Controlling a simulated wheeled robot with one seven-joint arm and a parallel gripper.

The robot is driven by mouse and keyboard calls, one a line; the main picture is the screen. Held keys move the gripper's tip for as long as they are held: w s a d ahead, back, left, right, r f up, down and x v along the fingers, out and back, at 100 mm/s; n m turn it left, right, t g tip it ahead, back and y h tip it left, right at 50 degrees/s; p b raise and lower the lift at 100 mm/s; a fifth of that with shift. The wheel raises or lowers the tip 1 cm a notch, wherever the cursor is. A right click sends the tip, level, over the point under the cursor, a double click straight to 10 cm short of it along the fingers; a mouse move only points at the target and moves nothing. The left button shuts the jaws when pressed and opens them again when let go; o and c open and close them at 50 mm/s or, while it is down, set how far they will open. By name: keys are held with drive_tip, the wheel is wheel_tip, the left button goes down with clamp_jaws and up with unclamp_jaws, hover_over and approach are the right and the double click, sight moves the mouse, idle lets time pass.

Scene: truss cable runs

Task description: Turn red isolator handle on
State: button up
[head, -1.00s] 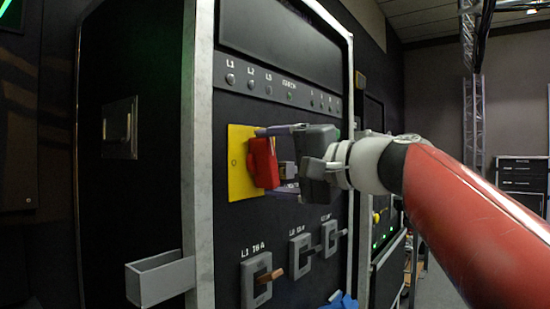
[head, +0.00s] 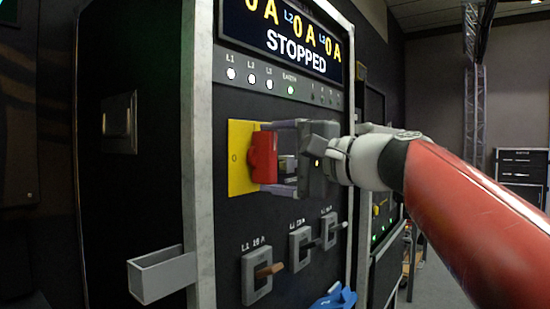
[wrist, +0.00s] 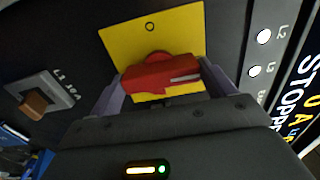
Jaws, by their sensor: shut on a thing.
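The red isolator handle (head: 262,158) sits on a yellow plate (head: 239,180) on the front of the black cabinet. In the wrist view the red handle (wrist: 160,75) lies across the lower part of the yellow plate (wrist: 178,32), which has an "O" mark near one edge. My gripper (head: 270,155) is shut on the handle, with one finger at each end of it; it also shows in the wrist view (wrist: 162,85). The cabinet display (head: 290,35) is lit and reads "STOPPED" with 0 A values.
The L1, L2, L3 and earth lamps (head: 268,84) are lit above the plate. Several breakers with small levers (head: 265,270) sit below it. An open grey bracket (head: 160,276) juts out at the lower left, and a blue object (head: 335,298) shows at the bottom.

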drive_tip(key=o, duration=0.9)
drive_tip(key=shift+d, duration=0.1)
drive_tip(key=b+v, duration=0.1)
drive_tip(key=v, duration=0.6)
drive_tip(key=shift+s+d, duration=0.25)
drive_tip(key=shift+d, duration=0.05)
